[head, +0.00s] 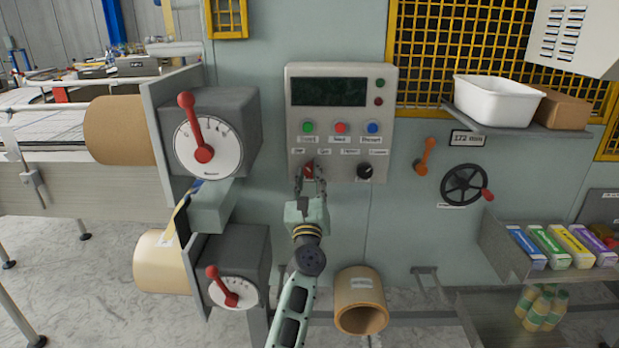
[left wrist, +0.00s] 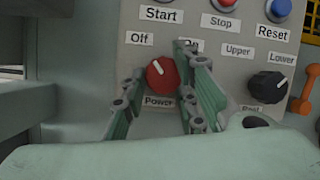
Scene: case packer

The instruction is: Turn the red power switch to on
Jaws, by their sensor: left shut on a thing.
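The red power switch (head: 309,170) is at the lower left of the grey control panel (head: 291,120). In the left wrist view the red knob (left wrist: 161,76) sits above its Power label, with Off at upper left and a partly hidden On label at upper right. A pale mark on the knob appears to point up and left, toward Off. My left gripper (head: 309,176) is shut on the switch, one finger on each side of the knob. In the left wrist view its right finger covers part of the On label. My right gripper is not in view.
A black selector knob (head: 365,171) sits right of the switch, below green, red and blue buttons (head: 340,127). Two dial boxes with red levers (head: 196,130) stand to the left. An orange lever (head: 425,155) and a handwheel (head: 464,185) are to the right.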

